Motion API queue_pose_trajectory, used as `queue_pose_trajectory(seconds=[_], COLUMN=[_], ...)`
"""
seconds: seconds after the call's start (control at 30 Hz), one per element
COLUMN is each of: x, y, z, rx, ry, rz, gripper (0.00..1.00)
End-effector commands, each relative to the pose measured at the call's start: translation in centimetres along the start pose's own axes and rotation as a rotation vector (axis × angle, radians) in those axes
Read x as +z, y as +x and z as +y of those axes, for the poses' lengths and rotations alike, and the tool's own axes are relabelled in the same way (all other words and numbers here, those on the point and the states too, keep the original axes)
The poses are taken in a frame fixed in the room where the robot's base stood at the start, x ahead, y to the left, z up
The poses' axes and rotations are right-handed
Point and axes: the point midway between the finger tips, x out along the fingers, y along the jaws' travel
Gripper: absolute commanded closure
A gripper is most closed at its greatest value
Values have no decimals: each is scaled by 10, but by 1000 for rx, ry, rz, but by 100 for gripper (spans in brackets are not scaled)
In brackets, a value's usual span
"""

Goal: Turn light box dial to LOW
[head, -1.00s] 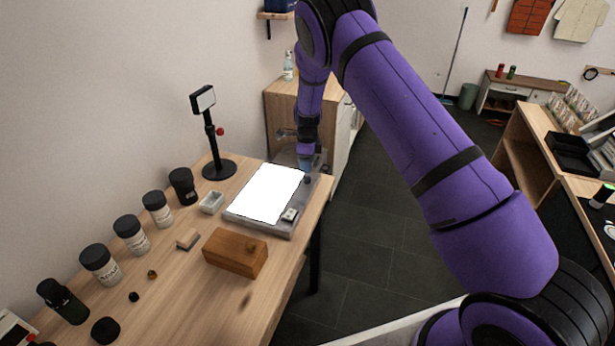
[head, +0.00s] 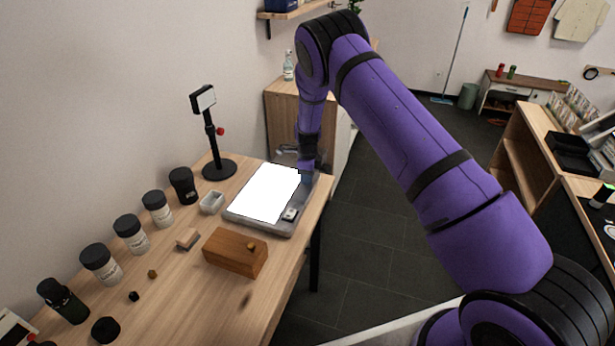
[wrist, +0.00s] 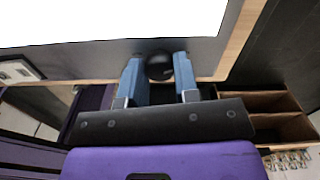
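The light box (head: 272,227) is a flat grey box with a bright white panel, lying at the table's far right end. Its dial (wrist: 159,67), a round black knob, sits on the grey rim and shows in the wrist view. In the head view my gripper (head: 307,178) is at the box's far right edge and hides the dial. I cannot read any dial marking.
A small white switch plate (head: 290,214) is on the box's near corner. A wooden box (head: 235,252), a small grey tray (head: 212,202) and a black stand (head: 219,168) stand nearby. Several dark-lidded jars line the wall side. The floor to the right is open.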

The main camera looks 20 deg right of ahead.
Motion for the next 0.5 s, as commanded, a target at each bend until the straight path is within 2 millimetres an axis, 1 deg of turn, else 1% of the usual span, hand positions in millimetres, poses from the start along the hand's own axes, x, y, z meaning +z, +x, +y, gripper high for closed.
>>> queue_pose_trajectory(seconds=[0.27, 0.5], x=[0, 0], y=[0, 0], z=[0, 0], rx=[0, 0], ry=[-15, -111], rz=[0, 0], gripper=[95, 94])
